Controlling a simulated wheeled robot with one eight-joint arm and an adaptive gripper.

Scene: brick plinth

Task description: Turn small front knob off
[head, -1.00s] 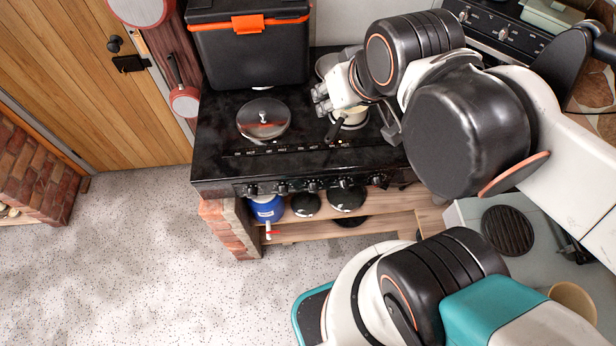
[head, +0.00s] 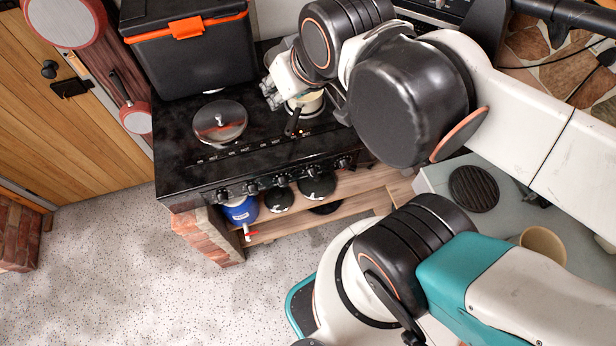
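The black stove (head: 180,165) has a row of black knobs (head: 281,180) along its front edge. Which of them is the small front knob cannot be told, and their settings are too small to read. A small orange light (head: 300,132) glows on the stove top. A cream pan (head: 312,101) with a dark handle (head: 292,122) stands at the back right of the stove, partly hidden by my arm. My gripper (head: 270,94) is above the stove, left of the pan and apart from the knobs. Its fingertips are small and partly hidden, so their opening is unclear.
A round lid (head: 220,122) lies on the stove's left side. A black box with an orange latch (head: 187,27) stands behind it. A blue container (head: 240,211) and dark pots (head: 318,187) sit on the shelf below. Open speckled floor (head: 130,270) lies in front.

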